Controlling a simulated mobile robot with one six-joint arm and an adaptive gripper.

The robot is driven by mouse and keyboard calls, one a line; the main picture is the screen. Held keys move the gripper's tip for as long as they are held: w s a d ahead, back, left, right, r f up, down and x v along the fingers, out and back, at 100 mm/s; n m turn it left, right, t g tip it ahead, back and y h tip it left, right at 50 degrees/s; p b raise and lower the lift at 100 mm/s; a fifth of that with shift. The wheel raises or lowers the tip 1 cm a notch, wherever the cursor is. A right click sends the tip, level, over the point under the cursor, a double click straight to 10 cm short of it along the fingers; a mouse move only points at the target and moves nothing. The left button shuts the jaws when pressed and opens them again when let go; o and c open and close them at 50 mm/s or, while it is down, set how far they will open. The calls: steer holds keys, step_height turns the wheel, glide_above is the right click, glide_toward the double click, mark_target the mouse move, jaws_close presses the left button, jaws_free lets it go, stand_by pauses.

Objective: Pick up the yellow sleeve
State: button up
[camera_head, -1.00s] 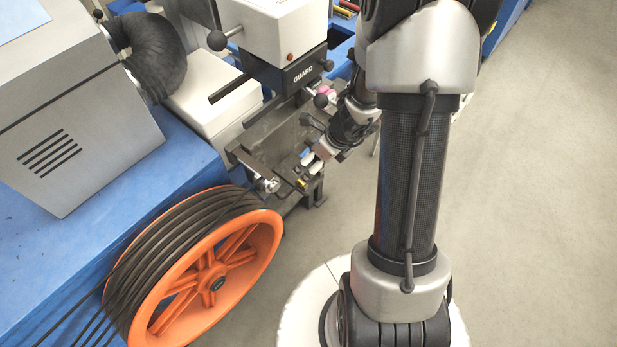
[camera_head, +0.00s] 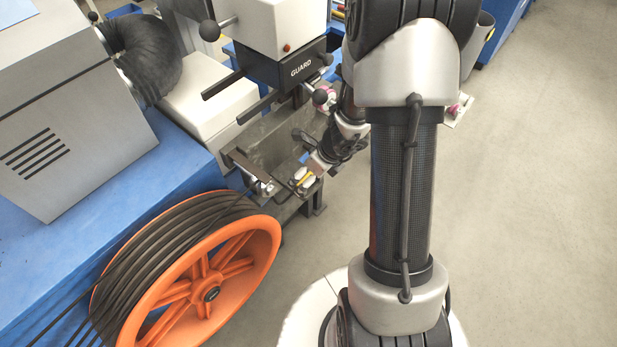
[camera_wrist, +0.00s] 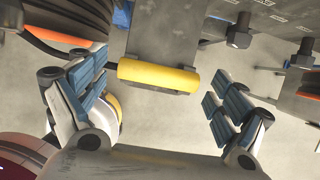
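The yellow sleeve (camera_wrist: 158,76) is a short horizontal cylinder at the edge of a grey metal plate in the wrist view. A dark cable runs into its left end. In the head view the sleeve (camera_head: 304,180) shows as a small yellow strip beside my gripper (camera_head: 301,178). In the wrist view my gripper (camera_wrist: 162,101) is open, with its blue-padded fingers wide apart on either side. The sleeve lies between and a little beyond the fingers. I see no finger touching it.
The machine with the black guard block (camera_head: 283,72) and its knobbed levers stands close behind my gripper. A large orange wheel (camera_head: 211,292) wound with black cable is at the lower left. Bolted metal parts (camera_wrist: 240,30) are at the wrist view's upper right. Open floor lies right.

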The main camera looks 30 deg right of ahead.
steer(key=c, duration=1)
steer(key=shift+o, duration=0.2)
steer(key=shift+r, duration=0.1)
steer(key=shift+s+r, duration=0.1)
steer(key=shift+r, duration=0.1)
step_height(320, 180, up, 7)
steer(key=p, duration=0.6)
steer(key=shift+s+d, duration=0.1)
steer(key=s+d+b, duration=0.3)
steer(key=s, duration=0.6)
steer(key=s+d+b, duration=0.3)
steer(key=s+b, duration=0.1)
steer(key=s, duration=0.5)
steer(key=shift+s+d+f, duration=0.2)
steer(key=shift+d+f, duration=0.1)
steer(key=shift+s, duration=0.1)
